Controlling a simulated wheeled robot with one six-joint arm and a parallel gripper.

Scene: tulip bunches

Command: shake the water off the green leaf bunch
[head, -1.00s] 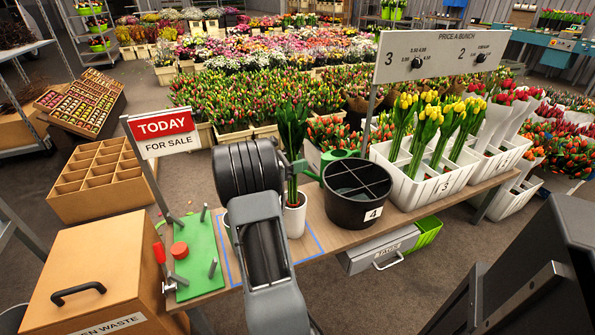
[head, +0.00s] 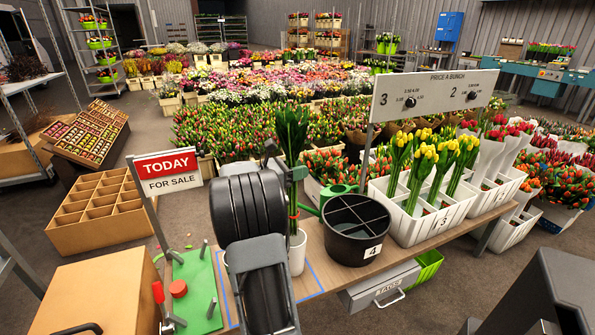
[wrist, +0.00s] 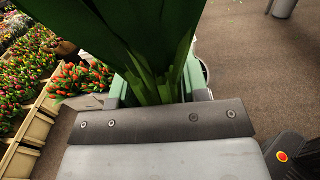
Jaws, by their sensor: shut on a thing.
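The green leaf bunch (head: 292,130) stands upright above the white pot (head: 297,255) in the head view. Its stems reach down to about the pot's rim; I cannot tell whether their ends are inside. My gripper (head: 292,174) is partly hidden by my arm in that view and is shut around the bunch's stems. In the wrist view the leaves (wrist: 150,45) rise between the pale green fingers of my gripper (wrist: 157,92).
A black divided bucket (head: 353,232) marked 4 and a green watering can (head: 334,193) stand just right of the pot. White crates with yellow tulips (head: 428,222) are further right. A green board with pegs (head: 197,285) and a TODAY sign (head: 167,171) are left.

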